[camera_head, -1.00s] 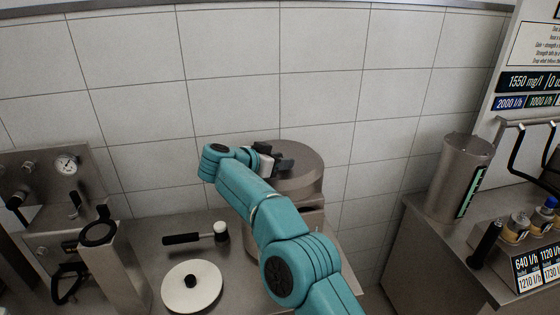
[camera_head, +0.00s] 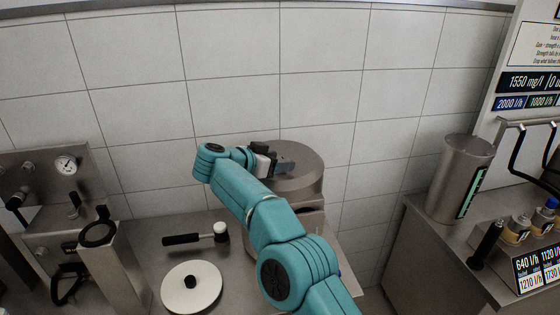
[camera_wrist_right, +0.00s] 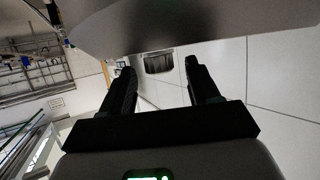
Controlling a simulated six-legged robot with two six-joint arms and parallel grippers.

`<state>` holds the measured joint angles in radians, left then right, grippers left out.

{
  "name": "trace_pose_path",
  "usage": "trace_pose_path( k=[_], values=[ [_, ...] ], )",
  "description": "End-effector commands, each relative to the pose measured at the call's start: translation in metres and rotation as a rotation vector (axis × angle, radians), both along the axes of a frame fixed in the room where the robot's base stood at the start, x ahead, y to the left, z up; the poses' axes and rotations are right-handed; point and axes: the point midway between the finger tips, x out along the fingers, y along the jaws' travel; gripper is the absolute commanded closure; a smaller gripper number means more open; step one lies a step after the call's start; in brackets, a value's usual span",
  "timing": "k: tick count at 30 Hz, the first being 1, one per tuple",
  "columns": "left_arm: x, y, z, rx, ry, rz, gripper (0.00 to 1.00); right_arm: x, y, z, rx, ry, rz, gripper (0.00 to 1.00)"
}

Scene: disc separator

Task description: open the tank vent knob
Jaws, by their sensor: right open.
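A steel cylindrical tank (camera_head: 306,185) with a domed top stands against the tiled wall, partly hidden behind my right arm. My right gripper (camera_head: 284,166) is at the tank's upper left side in the head view. In the right wrist view my right gripper (camera_wrist_right: 162,82) is open, with its two black fingers apart. The tank's curved grey underside or side (camera_wrist_right: 190,22) fills the top of that view. A small dark shape (camera_wrist_right: 158,62) shows between the fingers; I cannot tell whether it is the vent knob. No knob is clear in the head view. My left gripper is out of view.
A mallet (camera_head: 195,238) and a white disc with a black knob (camera_head: 191,287) lie on the steel counter. A panel with a gauge (camera_head: 66,165) is at the left. A steel canister (camera_head: 462,178) stands on the right counter, with bottles beside it.

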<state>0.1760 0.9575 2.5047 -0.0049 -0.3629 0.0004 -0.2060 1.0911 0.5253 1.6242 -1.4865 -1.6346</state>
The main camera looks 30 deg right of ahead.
Motion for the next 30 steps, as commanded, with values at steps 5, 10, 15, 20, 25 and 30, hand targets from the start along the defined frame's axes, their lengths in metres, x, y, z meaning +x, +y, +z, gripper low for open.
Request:
trace_pose_path(
  k=[5, 10, 15, 20, 25, 30],
  values=[
    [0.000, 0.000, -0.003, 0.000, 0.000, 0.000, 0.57, -0.011, 0.038, 0.016, 0.000, -0.003, 0.005, 0.39],
    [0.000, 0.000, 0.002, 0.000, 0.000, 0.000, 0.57, -0.025, 0.079, 0.036, 0.000, -0.003, 0.005, 0.39],
    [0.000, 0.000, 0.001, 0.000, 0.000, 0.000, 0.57, -0.037, 0.115, 0.049, 0.001, -0.004, 0.003, 0.39],
    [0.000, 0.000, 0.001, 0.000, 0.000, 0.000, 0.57, -0.041, 0.127, 0.055, -0.001, -0.005, 0.003, 0.39],
    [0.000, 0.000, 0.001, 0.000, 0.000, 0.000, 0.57, -0.044, 0.132, 0.058, -0.001, -0.004, 0.003, 0.39],
    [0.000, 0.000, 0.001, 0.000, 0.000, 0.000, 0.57, -0.044, 0.132, 0.058, -0.001, -0.003, 0.003, 0.39]
  ],
)
